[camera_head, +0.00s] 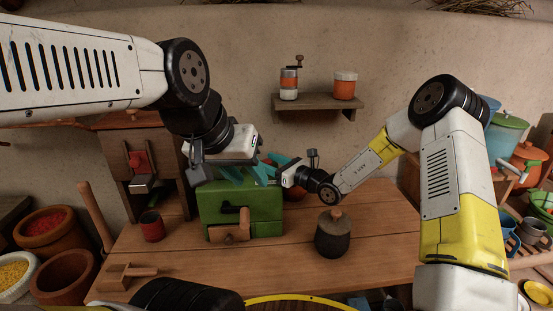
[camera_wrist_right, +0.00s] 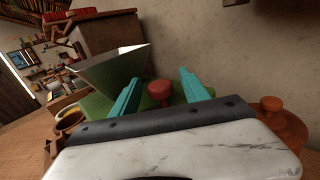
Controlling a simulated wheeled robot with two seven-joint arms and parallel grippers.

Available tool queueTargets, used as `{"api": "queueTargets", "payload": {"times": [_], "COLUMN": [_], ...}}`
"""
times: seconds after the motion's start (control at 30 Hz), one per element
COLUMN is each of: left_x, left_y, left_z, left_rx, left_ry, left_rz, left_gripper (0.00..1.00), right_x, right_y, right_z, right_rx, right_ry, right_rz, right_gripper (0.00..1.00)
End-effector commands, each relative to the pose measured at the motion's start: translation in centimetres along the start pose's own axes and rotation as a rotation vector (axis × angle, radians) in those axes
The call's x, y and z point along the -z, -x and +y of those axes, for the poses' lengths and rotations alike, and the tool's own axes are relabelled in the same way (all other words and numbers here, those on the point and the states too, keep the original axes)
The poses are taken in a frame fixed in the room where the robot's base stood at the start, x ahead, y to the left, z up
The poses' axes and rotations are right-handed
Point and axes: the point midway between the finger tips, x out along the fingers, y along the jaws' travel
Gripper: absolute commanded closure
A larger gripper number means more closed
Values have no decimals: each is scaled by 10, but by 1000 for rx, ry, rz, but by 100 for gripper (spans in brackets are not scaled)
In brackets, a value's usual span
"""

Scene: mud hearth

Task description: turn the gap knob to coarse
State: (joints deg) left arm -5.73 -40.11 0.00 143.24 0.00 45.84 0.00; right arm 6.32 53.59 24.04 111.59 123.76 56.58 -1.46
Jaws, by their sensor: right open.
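The knob lies between the teal fingers of my right gripper (camera_wrist_right: 160,95), which is open; contact cannot be told. In the head view, my right gripper (camera_head: 281,166) is at the mill's upper right. My left gripper (camera_head: 247,174) is above the mill, its teal fingers apart, and hides the mill's top. No coarse or fine marking is legible.
A dark jar with a wooden lid (camera_head: 333,240) stands right of the mill. A red cup (camera_head: 152,227) and a brown cabinet (camera_head: 147,150) are to the left. A wall shelf (camera_head: 318,103) holds a small grinder and a canister. The table's right part is clear.

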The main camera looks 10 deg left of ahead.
Motion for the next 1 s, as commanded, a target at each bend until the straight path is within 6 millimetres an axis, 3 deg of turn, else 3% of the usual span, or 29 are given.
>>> {"api": "queueTargets", "payload": {"times": [0.33,0.6,1.0], "left_x": [0,0,0], "left_y": [0,0,0], "left_z": [0,0,0], "left_rx": [0,0,0], "left_ry": [0,0,0], "left_rz": [0,0,0], "left_gripper": [64,64,64], "right_x": [0,0,0], "right_y": [-6,-5,-5], "right_z": [0,0,-1], "right_rx": [0,0,-58], "right_ry": [0,0,3], "right_rz": [1,1,1], "right_gripper": [47,100,100]}}
